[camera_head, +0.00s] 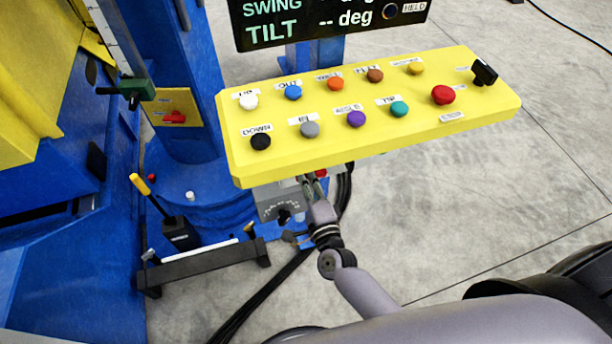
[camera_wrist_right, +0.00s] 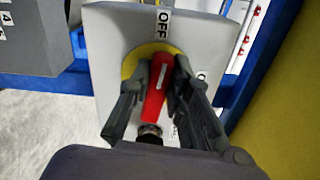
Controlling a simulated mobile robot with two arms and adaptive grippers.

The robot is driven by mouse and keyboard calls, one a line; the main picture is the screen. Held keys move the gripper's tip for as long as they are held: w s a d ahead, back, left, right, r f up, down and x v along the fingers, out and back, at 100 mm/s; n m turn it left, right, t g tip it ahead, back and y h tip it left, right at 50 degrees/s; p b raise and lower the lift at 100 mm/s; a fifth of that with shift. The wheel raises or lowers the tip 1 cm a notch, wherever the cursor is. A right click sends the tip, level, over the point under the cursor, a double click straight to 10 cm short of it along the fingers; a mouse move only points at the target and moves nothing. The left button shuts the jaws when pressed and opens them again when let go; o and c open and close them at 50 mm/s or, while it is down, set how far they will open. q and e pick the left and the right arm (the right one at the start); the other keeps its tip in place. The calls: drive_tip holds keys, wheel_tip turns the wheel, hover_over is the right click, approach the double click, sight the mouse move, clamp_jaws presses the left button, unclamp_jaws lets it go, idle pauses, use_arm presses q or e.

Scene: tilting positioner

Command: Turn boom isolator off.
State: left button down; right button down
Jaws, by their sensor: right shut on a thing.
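A red rotary handle (camera_wrist_right: 157,92) sits on a yellow disc (camera_wrist_right: 131,66) on a light grey box (camera_wrist_right: 112,25) in the right wrist view. An OFF label (camera_wrist_right: 162,20) is above the disc; a second label at its right is mostly hidden by a finger. The handle points up toward OFF, leaning slightly right. My right gripper (camera_wrist_right: 171,70) is shut on the handle, one finger on each side. In the head view my right gripper (camera_head: 313,186) is below the yellow panel's front edge, with a bit of red beside it. My left gripper is not in view.
A yellow control panel (camera_head: 400,128) with several coloured buttons hangs just above my right gripper. A grey box with a dial (camera_head: 275,208) is left of the gripper. Open floor lies at right.

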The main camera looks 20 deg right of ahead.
drive_tip(key=shift+n, duration=0.6)
drive_tip(key=shift+f, duration=0.15)
drive_tip(key=c, duration=1.5)
unclamp_jaws()
drive_tip(key=s, duration=1.2)
drive_tip(key=shift+d, duration=0.15)
